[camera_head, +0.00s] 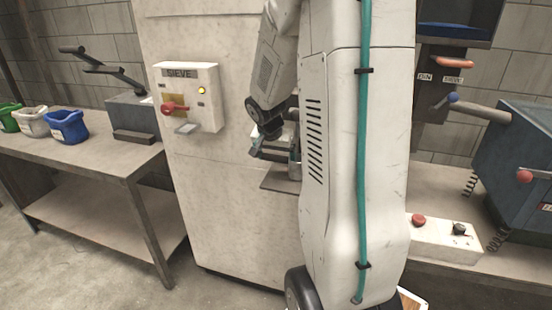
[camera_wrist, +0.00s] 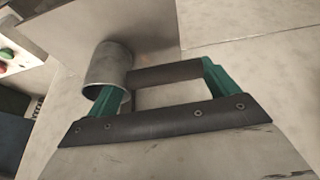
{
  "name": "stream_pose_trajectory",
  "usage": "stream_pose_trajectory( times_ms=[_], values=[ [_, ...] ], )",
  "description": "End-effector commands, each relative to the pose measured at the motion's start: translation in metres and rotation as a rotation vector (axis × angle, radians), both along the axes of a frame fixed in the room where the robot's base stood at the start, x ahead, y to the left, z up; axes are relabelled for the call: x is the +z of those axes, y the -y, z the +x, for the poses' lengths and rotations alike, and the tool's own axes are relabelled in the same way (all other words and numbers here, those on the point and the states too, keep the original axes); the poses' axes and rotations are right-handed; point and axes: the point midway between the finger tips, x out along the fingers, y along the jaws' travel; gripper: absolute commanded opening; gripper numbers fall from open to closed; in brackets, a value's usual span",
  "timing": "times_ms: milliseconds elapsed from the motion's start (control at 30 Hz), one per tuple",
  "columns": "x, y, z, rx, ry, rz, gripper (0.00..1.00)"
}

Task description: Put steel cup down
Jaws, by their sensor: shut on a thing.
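The steel cup (camera_wrist: 107,62) is a plain grey cylinder at the upper left of the wrist view. Its rounded rim faces the lower part of that view, partly hidden by a green finger. My gripper (camera_wrist: 163,76) has green fingers and dark grey bars, and is shut on the cup at its left side. In the head view my gripper (camera_head: 272,148) is in front of the pale cabinet, just above a small dark ledge (camera_head: 274,182). The cup is not clear there, and I cannot tell whether it touches the ledge.
A bench (camera_head: 90,160) with several small bins stands left. A bench with a button box (camera_head: 444,232) and blue-grey machine (camera_head: 515,160) stands right. My body hides the middle.

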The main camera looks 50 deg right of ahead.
Motion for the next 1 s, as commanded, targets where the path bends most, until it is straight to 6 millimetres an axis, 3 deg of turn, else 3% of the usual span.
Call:
stream_pose_trajectory(
  times_ms=[67, 400, 433, 467, 767, 1000],
  values=[
    [-0.008, 0.0, 0.0, 0.001, -0.002, 0.0, 0.43],
    [-0.012, 0.0, 0.0, 0.0, 0.0, 0.0, 0.43],
    [-0.011, 0.0, 0.0, -0.001, 0.0, 0.0, 0.95],
    [-0.011, 0.0, 0.0, -0.001, 0.0, 0.0, 1.0],
    [-0.007, 0.0, 0.0, 0.0, 0.001, -0.001, 1.0],
    [0.029, -0.014, -0.004, 0.0, 0.006, -0.003, 1.0]
  ],
)
